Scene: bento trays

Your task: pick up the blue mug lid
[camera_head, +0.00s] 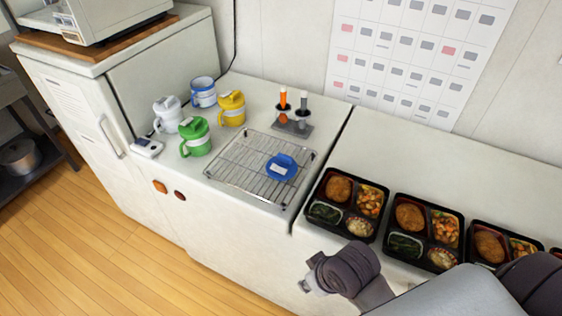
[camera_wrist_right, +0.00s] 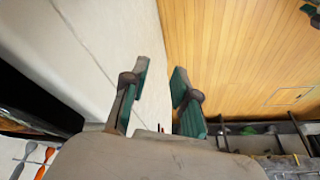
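The blue mug lid (camera_head: 281,167) lies on the wire rack (camera_head: 240,160) on the counter, right of the rack's middle. A white-and-blue mug (camera_head: 203,93) stands at the back left with an open top. My right gripper (camera_wrist_right: 158,75) is open and empty in the right wrist view, its two green-padded fingers apart. In the head view my right arm comes in from the lower right, in front of the counter and well below the lid; its fingers are not clear there. My left gripper is not in view.
White (camera_head: 168,114), green (camera_head: 195,137) and yellow (camera_head: 232,108) lidded mugs stand left of and behind the rack. A holder (camera_head: 292,128) with orange and grey utensils stands behind it. Several bento trays (camera_head: 345,204) line the counter at right. A white device (camera_head: 147,148) lies at left.

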